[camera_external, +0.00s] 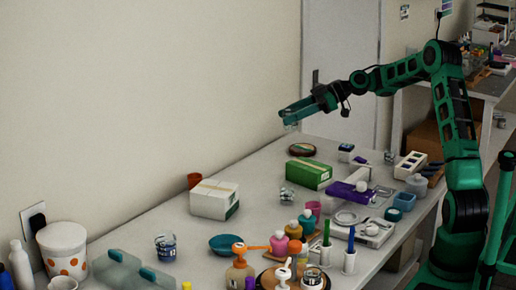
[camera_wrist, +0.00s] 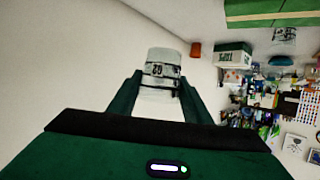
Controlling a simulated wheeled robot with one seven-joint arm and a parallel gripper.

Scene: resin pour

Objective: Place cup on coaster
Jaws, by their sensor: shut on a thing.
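My gripper (camera_external: 286,117) is shut on a clear cup with dark markings, held in the air above the far end of the table. The cup (camera_wrist: 162,68) shows between the two fingers in the wrist view, and only a small part of it shows below the fingers in the external view (camera_external: 291,126). A round dark disc with a brownish rim, which looks like the coaster (camera_external: 301,150), lies on the table near the wall, below the gripper. The cup is well apart from it. I cannot make out the coaster in the wrist view.
A green box (camera_external: 309,174) stands just in front of the disc, with a white box (camera_external: 214,199) further left. A clear glass (camera_external: 287,195) and a purple item (camera_external: 350,193) are nearby. Bottles and pots crowd the front. Some bare tabletop (camera_external: 262,165) lies left of the disc.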

